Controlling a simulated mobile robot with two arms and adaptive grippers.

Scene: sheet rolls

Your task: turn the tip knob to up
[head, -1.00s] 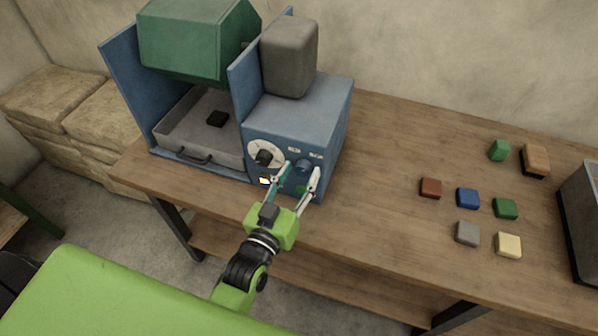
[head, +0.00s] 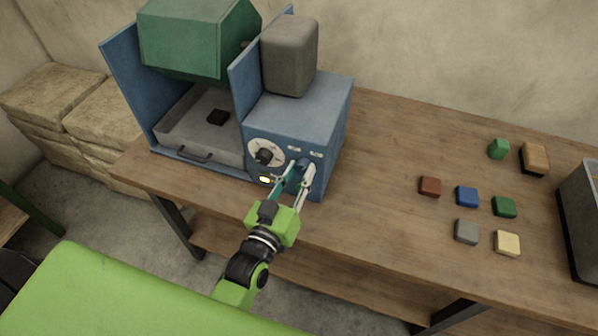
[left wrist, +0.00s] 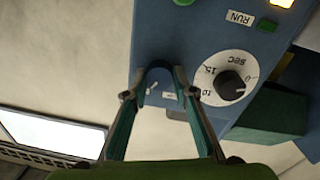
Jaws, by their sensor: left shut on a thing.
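The blue tip knob (head: 303,163) is on the front panel of the blue machine (head: 300,110), right of a white dial with a black knob (head: 264,155). My left gripper (head: 299,171) reaches up to the panel with its fingers closed on the tip knob. In the left wrist view the tip knob (left wrist: 157,76) is between the fingertips, with a pale pointer mark low on its face; its exact setting is hard to read. The fingers partly hide the knob and its labels. My right gripper is not in view.
A green drum (head: 195,40) hangs above a grey tray (head: 170,128) at the machine's left. A yellow light (head: 265,180) glows on the panel. Several coloured blocks lie on the wooden bench (head: 385,150) at right, near a dark bin (head: 582,225). The bench between is clear.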

